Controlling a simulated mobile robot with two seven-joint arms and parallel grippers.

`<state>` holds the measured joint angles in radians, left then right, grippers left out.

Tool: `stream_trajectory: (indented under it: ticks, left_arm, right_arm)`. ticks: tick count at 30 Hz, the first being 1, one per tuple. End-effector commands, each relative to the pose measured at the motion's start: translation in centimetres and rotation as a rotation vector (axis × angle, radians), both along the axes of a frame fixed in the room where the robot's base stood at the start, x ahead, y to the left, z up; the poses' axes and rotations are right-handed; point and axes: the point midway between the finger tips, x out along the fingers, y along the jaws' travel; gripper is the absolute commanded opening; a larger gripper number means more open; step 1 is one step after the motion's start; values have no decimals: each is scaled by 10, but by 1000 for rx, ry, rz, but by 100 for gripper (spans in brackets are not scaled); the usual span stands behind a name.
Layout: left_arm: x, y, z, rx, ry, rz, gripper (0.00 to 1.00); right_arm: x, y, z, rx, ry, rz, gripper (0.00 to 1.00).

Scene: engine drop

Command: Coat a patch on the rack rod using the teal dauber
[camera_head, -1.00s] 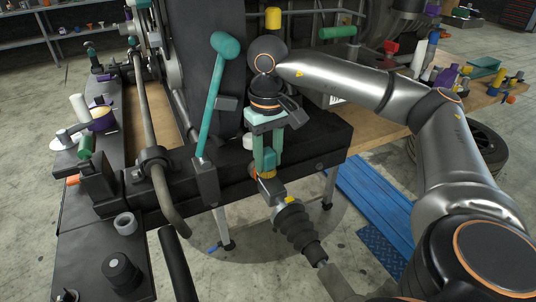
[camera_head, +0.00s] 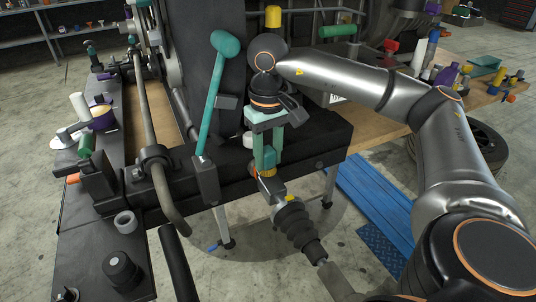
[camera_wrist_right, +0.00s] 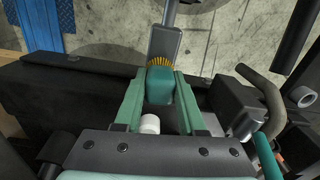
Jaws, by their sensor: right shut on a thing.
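My right gripper (camera_head: 266,150) points down with its teal fingers closed around the teal dauber. In the head view the rod (camera_head: 269,187) runs from below the gripper into a black ribbed boot (camera_head: 300,230). A small yellow mark (camera_head: 290,198) shows by the boot. My left gripper is not in view.
A dark bench beam (camera_head: 325,140) lies behind the gripper. A bent grey bar (camera_head: 165,190) and a pale ring (camera_head: 125,223) are at left. Bottles (camera_head: 445,75) stand on the right table.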

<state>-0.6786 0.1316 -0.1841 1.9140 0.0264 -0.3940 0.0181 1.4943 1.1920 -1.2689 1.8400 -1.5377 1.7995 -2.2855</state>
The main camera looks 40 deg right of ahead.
Motion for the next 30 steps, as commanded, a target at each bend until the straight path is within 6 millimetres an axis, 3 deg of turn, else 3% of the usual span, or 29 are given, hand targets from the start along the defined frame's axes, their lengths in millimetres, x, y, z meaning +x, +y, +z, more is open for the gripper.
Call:
stream_trajectory:
  ticks: [22, 30]
  left_arm:
    - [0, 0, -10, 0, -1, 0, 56]
    - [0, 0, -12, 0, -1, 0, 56]
  right_arm:
    - [0, 0, -12, 0, 0, 0, 0]
    - [-12, 4, -11, 1, 0, 1, 0]
